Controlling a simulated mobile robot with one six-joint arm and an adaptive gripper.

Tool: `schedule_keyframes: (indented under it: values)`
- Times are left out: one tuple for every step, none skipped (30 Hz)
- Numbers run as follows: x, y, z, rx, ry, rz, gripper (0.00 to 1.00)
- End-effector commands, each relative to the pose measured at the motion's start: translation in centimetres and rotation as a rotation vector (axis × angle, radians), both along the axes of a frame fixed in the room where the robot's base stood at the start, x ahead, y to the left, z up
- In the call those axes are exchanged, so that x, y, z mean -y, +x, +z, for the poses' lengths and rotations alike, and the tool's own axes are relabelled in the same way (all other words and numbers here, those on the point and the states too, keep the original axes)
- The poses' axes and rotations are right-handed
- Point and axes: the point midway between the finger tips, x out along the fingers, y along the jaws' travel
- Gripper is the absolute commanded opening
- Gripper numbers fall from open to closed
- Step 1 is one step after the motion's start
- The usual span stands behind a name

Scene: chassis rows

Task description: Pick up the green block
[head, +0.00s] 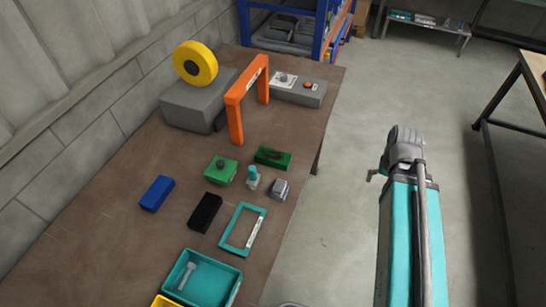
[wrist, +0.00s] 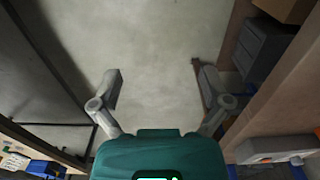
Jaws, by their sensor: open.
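Two green things stand on the brown workbench. One is a green block with a dark round knob on top (head: 221,170), near the middle of the bench. The other is a darker green rectangular block with a dark patch on top (head: 273,158), nearer the bench's right edge. My gripper (wrist: 158,88) shows in the wrist view with its two fingers wide apart and nothing between them, over bare floor. In the head view my teal arm is off the bench to the right, and the fingers cannot be made out. Neither green thing shows in the wrist view.
A blue block (head: 157,193), a black block (head: 205,212), a teal frame (head: 225,241), a small bottle (head: 253,182) and a grey part (head: 280,189) lie near the green things. An orange arch (head: 236,121) stands behind. A teal tray (head: 232,290) is in front.

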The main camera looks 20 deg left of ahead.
Motion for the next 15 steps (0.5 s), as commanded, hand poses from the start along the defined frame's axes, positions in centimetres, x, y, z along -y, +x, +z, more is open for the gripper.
schedule_keyframes:
  values:
    - [-0.5, 0.5, 0.3, 0.000, 0.000, -0.023, 1.00]
    - [-0.9, 0.7, 0.4, 0.000, 0.000, -0.042, 1.00]
    - [-1.4, 1.0, 0.6, 0.000, 0.000, -0.070, 1.00]
    - [-1.9, 1.2, 0.7, 0.000, 0.000, -0.094, 1.00]
    - [-2.4, 1.5, 0.9, 0.000, 0.000, -0.121, 1.00]
    - [-3.1, 1.9, 1.1, 0.000, 0.000, -0.157, 1.00]
    - [-3.7, 2.1, 1.3, 0.000, 0.000, -0.187, 1.00]
    - [-4.3, 2.4, 1.4, 0.000, 0.000, -0.219, 1.00]
    - [-5.2, 2.8, 1.7, 0.000, 0.000, -0.261, 1.00]
    - [-5.8, 3.1, 1.9, 0.000, 0.000, -0.294, 1.00]
    - [-6.5, 3.3, 2.0, 0.000, 0.000, -0.327, 1.00]
    - [-7.5, 3.7, 2.3, 0.000, 0.000, -0.372, 1.00]
    - [-8.2, 3.9, 2.4, 0.000, 0.000, -0.406, 1.00]
    - [-8.9, 4.1, 2.6, 0.000, 0.000, -0.439, 1.00]
    - [-9.8, 4.4, 2.8, 0.000, 0.000, -0.485, 1.00]
